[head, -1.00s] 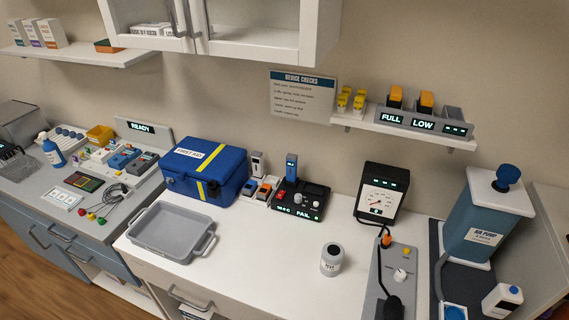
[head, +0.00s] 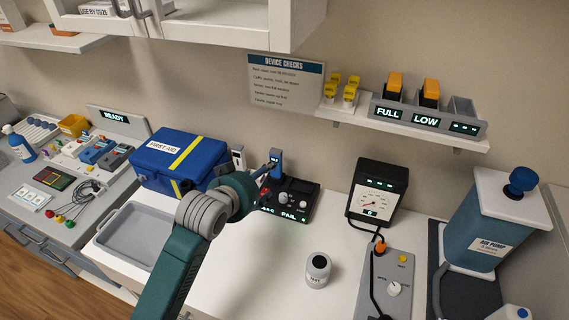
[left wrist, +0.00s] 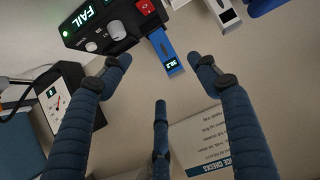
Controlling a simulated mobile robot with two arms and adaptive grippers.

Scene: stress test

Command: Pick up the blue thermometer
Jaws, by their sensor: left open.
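The blue thermometer (head: 276,157) stands upright in the black tester (head: 298,199), whose display reads FAIL. In the left wrist view the thermometer (left wrist: 166,52) sticks out from the tester (left wrist: 112,24), with its small lit screen at the end. My left gripper (head: 263,176) is just in front of and to the left of the thermometer in the head view. In the left wrist view its fingers (left wrist: 160,80) are spread wide with nothing between them, and the thermometer lies just beyond their tips. My right gripper is in neither view.
A blue first aid box (head: 180,156) stands left of the tester. A white thermometer (head: 238,157) is partly hidden behind my arm. A gauge (head: 377,192) stands to the right, and a small jar (head: 318,268) in front. A grey tray (head: 135,236) is at the left.

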